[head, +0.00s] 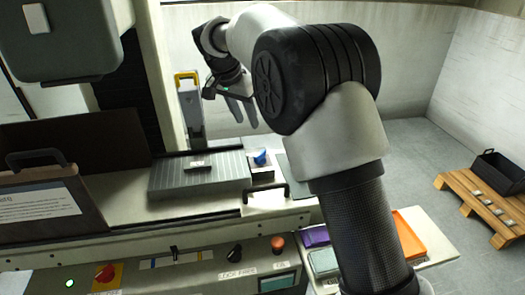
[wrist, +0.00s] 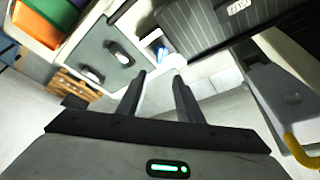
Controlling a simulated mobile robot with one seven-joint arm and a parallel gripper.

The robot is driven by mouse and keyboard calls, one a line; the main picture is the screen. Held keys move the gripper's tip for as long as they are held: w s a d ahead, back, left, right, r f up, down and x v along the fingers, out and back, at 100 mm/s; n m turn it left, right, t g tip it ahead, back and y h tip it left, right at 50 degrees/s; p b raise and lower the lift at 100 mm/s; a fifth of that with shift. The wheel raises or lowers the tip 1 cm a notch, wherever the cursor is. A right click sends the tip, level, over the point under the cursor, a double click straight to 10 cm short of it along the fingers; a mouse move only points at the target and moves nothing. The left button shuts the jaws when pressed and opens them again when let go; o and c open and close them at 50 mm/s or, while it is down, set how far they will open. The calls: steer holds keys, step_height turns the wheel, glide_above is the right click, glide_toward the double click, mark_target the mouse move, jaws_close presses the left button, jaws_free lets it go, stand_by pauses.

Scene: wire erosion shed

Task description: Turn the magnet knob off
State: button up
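A small blue knob (head: 260,157) sits on a pale block at the right end of the grey ribbed magnet plate (head: 215,183). In the wrist view the blue knob (wrist: 161,53) shows on its white face beside the ribbed plate (wrist: 195,22), beyond my fingertips. My gripper (head: 242,116) hangs above and behind the knob in the head view, clear of it. In the wrist view its two fingers (wrist: 158,76) stand apart with nothing between them. The exact way the knob is turned is too small to tell.
A small metal piece (head: 198,165) lies on the plate. A yellow-topped grey post (head: 190,105) stands behind it. A black handle (head: 266,191) rises in front of the knob. Purple (head: 315,237) and orange (head: 410,236) trays lie front right. A pallet (head: 485,205) carries a black crate (head: 499,171).

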mark_target(260, 153)
steer(key=x, duration=1.7)
steer(key=shift+w, duration=0.1)
jaws_close()
